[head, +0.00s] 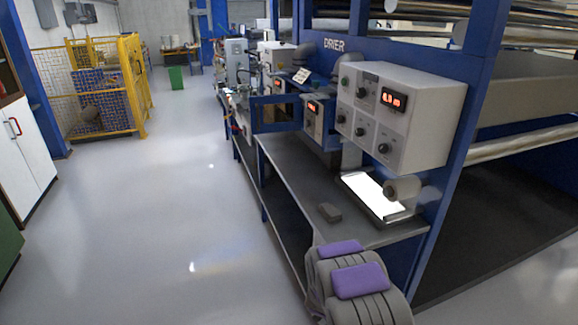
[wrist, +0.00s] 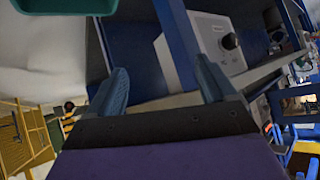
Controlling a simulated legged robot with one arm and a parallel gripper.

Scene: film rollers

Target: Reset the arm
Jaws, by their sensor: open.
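My gripper (wrist: 161,76) shows in the wrist view, with two blue-grey fingers spread apart and nothing between them. The purple and dark body of my wrist fills the bottom of that view. In the head view, grey and purple parts of my arm show at the bottom, right of the middle, close to the front end of the workbench (head: 283,160). I cannot make out the fingers in the head view.
A grey control box (head: 400,115) hangs on the blue drier frame (head: 462,125) above the bench. A small grey block (head: 329,212) and a lit white panel (head: 371,194) are on the bench. A yellow cage (head: 105,88) stands at the left. The floor between is clear.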

